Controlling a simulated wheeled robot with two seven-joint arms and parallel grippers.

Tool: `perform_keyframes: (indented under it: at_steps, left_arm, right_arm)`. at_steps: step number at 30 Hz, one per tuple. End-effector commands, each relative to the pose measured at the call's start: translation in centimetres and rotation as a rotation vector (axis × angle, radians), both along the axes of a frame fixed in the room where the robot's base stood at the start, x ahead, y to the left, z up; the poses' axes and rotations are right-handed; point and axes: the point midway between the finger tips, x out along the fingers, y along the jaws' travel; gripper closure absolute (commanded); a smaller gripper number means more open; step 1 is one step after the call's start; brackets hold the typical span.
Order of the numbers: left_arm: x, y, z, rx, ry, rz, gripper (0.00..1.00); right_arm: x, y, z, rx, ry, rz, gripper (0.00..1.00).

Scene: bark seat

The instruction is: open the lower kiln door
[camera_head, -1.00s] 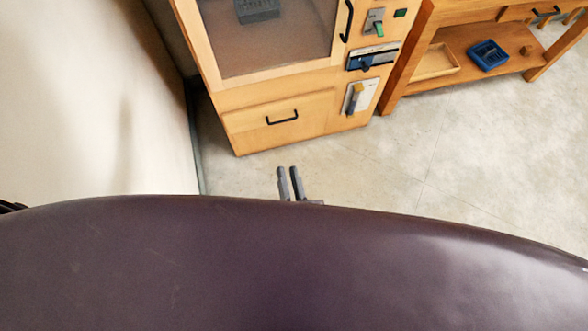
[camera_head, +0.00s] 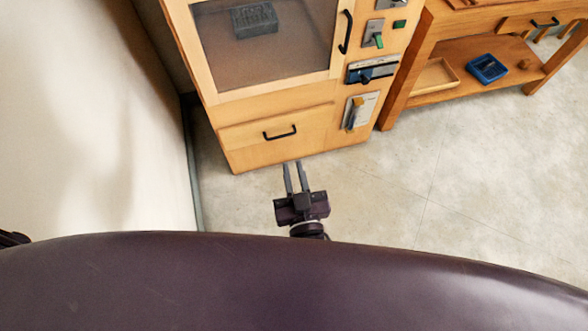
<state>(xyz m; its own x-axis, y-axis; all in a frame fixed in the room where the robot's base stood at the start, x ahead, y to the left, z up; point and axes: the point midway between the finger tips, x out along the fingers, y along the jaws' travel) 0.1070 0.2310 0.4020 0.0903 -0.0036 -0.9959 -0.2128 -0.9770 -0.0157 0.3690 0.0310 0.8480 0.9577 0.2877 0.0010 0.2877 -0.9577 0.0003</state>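The wooden kiln cabinet's lower door (camera_head: 245,136) is a shut orange-brown panel at the bottom of the front in the head view. Its black bar handle (camera_head: 279,136) sits near the middle of the panel. My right gripper (camera_head: 295,163) is on the near side of the kiln, just below the lower door in the picture. Its two grey fingers point towards the kiln with a narrow, empty gap between them. It is apart from the handle. My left gripper is not seen; only a dark part shows at the left edge.
Above is the kiln's glass upper door (camera_head: 270,50) with its black handle (camera_head: 345,32); a dark block (camera_head: 255,20) shows behind the glass. Switches (camera_head: 373,68) line the right side. A wooden workbench (camera_head: 425,60) stands right. A pale wall is left. Floor at right is clear.

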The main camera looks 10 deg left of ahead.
Motion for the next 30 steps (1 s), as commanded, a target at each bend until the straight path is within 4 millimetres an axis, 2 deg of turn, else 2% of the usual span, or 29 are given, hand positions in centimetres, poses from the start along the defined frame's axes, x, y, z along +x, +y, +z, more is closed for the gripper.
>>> perform_keyframes:
  at_steps: [8, 12, 30]
  left_arm:
    - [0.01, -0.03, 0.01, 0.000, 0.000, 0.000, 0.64]
    - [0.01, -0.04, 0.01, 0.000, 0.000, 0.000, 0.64]
    - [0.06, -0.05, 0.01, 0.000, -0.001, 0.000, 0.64]
  right_arm:
    - [0.18, 0.04, -0.08, 0.000, 0.001, 0.000, 0.83]
    - [0.17, 0.04, -0.07, 0.000, 0.001, 0.000, 1.00]
    - [0.15, 0.03, -0.06, 0.000, 0.001, 0.000, 1.00]
